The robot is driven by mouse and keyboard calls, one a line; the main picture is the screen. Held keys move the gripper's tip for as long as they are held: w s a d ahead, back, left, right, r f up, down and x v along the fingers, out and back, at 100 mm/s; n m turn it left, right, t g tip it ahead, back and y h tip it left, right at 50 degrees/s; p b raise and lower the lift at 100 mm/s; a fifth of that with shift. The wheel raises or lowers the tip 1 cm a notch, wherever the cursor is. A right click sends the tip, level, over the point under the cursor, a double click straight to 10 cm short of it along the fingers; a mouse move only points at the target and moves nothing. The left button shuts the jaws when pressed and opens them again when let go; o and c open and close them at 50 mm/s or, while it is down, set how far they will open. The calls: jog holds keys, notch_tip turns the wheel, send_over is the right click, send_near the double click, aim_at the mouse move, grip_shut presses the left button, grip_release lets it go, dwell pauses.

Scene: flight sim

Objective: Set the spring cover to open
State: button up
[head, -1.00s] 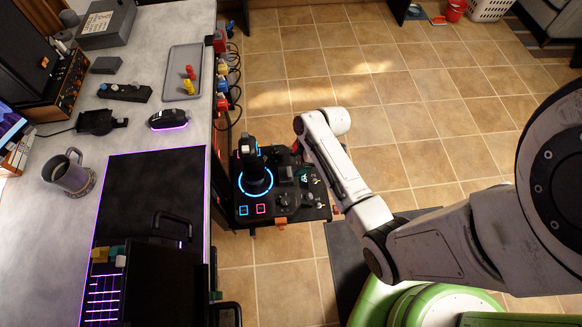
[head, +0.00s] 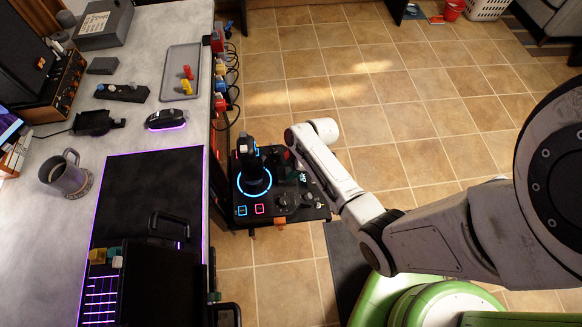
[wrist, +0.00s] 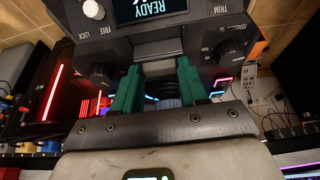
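The black joystick console (head: 254,211) stands beside the desk, with a stick, a blue-lit ring and several knobs. In the wrist view its panel (wrist: 205,44) shows upside down, with a READY display (wrist: 151,10), a TRIM label and a FREE/LOCK switch (wrist: 93,10). A plain grey flap-like piece (wrist: 160,47) is below the display; I cannot tell whether it is the spring cover or how it is set. My gripper (wrist: 160,72) has its green fingers apart, close to this piece, with no held object visible. In the head view my arm hides the fingertips.
The desk (head: 131,137) on the left holds a mug (head: 65,178), a mouse (head: 166,119), a tray (head: 181,77) and a black case (head: 160,285). Cables hang along its edge. Tiled floor (head: 400,120) is open behind and right of the console.

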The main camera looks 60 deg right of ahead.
grip_shut()
jog(key=shift+s, duration=0.1)
jog(key=shift+s+d+p, duration=0.25)
jog(key=shift+s+d, duration=0.6)
jog(key=shift+s, duration=0.2)
jog(key=shift+s+d+p, duration=0.2)
jog(key=shift+s+d, duration=0.6)
jog(key=shift+s, duration=0.25)
jog(key=o, duration=0.5)
grip_release()
jog(key=v, duration=1)
jog(key=shift+s+d+r+p, duration=0.1)
jog(key=shift+r+p, duration=0.25)
